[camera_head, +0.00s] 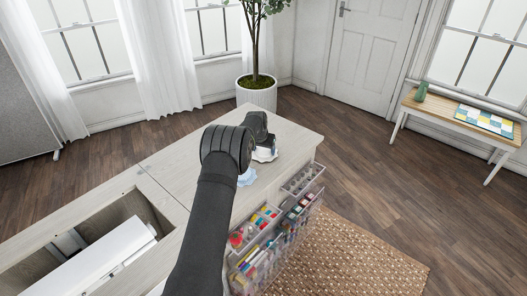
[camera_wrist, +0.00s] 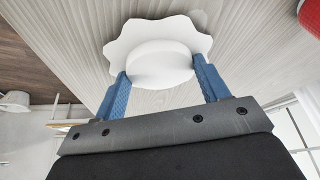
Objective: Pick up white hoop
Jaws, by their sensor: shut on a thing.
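The white hoop (camera_wrist: 163,64) shows in the wrist view as a round white piece with a wavy-edged white part (camera_wrist: 122,46) behind it. My gripper (camera_wrist: 162,80) has its two blue fingers on either side of the round piece and is shut on it. In the head view my gripper (camera_head: 265,147) is over the far part of the cabinet top, with white of the hoop (camera_head: 264,156) showing below it. I cannot tell whether the hoop touches the top.
A pale blue wavy-edged piece (camera_head: 246,178) lies on the cabinet top (camera_head: 292,141), partly behind my arm. Open clear drawers (camera_head: 303,179) with colourful sewing supplies stick out at the right. An open well (camera_head: 146,208) is at the left. A red thing (camera_wrist: 311,16) shows at the wrist view's corner.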

